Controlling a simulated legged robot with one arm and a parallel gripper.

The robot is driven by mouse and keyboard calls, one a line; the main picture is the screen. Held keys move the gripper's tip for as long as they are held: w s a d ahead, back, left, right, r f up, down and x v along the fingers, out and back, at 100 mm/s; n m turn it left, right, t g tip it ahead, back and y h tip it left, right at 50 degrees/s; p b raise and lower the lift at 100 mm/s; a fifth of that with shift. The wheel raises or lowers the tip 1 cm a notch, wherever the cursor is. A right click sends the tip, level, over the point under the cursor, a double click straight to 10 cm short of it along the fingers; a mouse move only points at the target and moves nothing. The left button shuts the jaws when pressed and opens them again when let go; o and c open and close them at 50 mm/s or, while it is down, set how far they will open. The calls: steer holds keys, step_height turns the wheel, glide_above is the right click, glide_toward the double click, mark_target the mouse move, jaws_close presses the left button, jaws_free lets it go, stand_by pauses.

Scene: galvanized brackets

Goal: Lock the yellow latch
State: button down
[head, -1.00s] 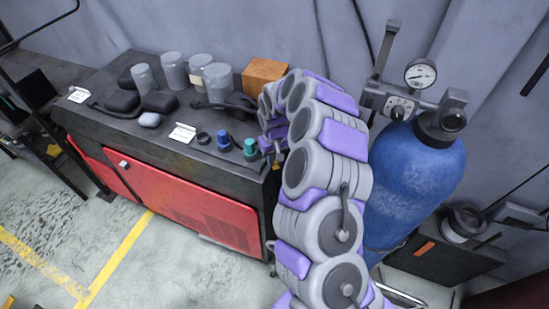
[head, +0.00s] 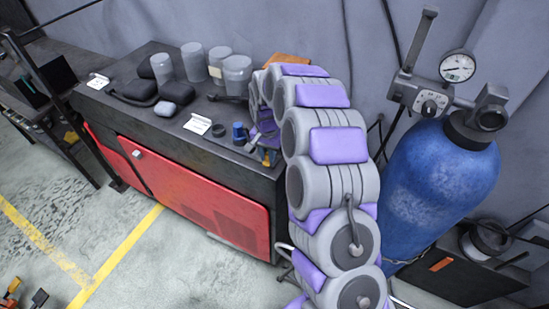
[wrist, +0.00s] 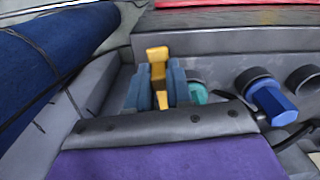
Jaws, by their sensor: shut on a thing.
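The yellow latch (wrist: 157,72) stands upright between the two blue-grey fingers of my gripper (wrist: 157,88) in the wrist view. The fingers are shut on it, one on each side, and hide part of its sides. Its lower end is partly covered by my own wrist housing. In the head view my gripper (head: 268,143) is low at the right front end of the bench top. A small yellow piece (head: 265,158) shows under it, mostly hidden.
A teal knob (wrist: 197,92) is close beside the right finger. A blue knob (wrist: 272,102) and a black ring (head: 219,130) lie farther along the bench (head: 150,112). Grey jars (head: 193,62) stand at the back. A blue gas cylinder (head: 437,180) stands right of my arm.

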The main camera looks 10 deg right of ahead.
steer(key=shift+w+a+r, duration=0.1)
steer(key=shift+w+a, duration=0.35)
steer(key=shift+a, duration=0.05)
steer(key=c, duration=1)
jaws_free()
steer(key=shift+a, duration=0.15)
steer(key=shift+c, duration=0.2)
steer(key=shift+b, duration=0.3)
step_height(320, 180, up, 17)
steer(key=b, duration=0.1)
steer(key=shift+b, duration=0.3)
steer(key=shift+a, duration=0.1)
steer(key=s+d+f+n+b, duration=0.2)
steer(key=s+f+b, duration=0.3)
steer(key=s, duration=0.9)
steer(key=s+d+f+n+g+b, duration=0.1)
steer(key=s+d+f+b, duration=0.3)
steer(key=s, duration=1.1)
steer(key=s+d+f+n+b, duration=0.2)
steer(key=s+f+b, duration=0.5)
steer(key=s, duration=0.8)
steer(key=shift+d+f+n+g, duration=0.4)
steer(key=shift+f+n, duration=0.1)
steer(key=shift+f, duration=0.4)
